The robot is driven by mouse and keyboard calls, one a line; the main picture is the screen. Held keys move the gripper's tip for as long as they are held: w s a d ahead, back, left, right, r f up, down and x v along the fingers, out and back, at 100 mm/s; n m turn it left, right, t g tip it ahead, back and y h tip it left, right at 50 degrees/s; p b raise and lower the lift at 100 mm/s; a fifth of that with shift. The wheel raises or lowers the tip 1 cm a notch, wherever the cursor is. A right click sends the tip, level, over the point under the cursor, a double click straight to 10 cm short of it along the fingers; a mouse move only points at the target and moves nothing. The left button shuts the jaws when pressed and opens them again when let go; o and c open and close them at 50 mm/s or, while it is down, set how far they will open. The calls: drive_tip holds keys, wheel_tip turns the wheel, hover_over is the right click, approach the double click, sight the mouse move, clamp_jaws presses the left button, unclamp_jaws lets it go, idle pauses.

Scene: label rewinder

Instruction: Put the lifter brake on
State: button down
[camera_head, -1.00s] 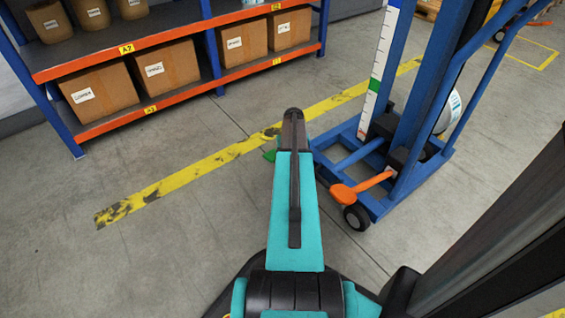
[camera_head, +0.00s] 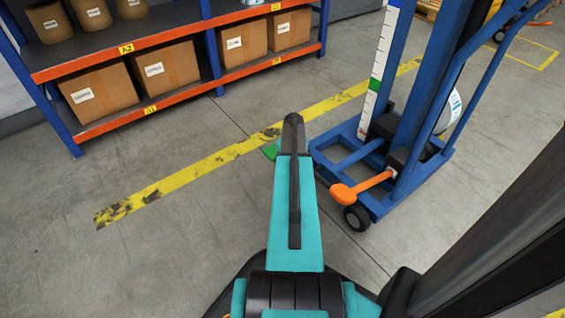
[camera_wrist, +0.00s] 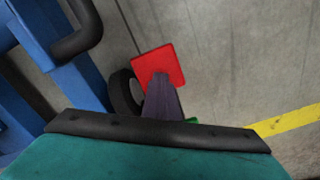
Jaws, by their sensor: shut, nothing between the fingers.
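The blue lifter (camera_head: 345,165) stands right of my arm in the head view, with an orange pedal (camera_head: 342,194) on a bar above a black wheel (camera_head: 357,217). In the wrist view a red square pad (camera_wrist: 160,62) lies beside a black wheel (camera_wrist: 124,95). My gripper (camera_wrist: 160,82) is shut and empty, its tips overlapping the pad's lower edge; contact cannot be told. A green piece (camera_wrist: 193,121) shows mostly hidden behind the fingers. A green piece (camera_head: 270,149) also shows left of my arm in the head view. My arm hides the red pad there.
A shelf rack (camera_head: 150,45) with cardboard boxes (camera_head: 165,66) stands at the back left. A yellow floor line (camera_head: 200,166) runs between rack and lifter. The floor left of my arm is clear. The lifter's blue frame (camera_wrist: 75,75) and a black bent bar (camera_wrist: 80,35) show in the wrist view.

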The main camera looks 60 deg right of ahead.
drive_tip(key=shift+f, duration=0.15)
wheel_tip(320, 180, up, 9)
drive_tip(key=p, duration=0.6)
drive_tip(key=shift+p, duration=0.35)
idle(0.7)
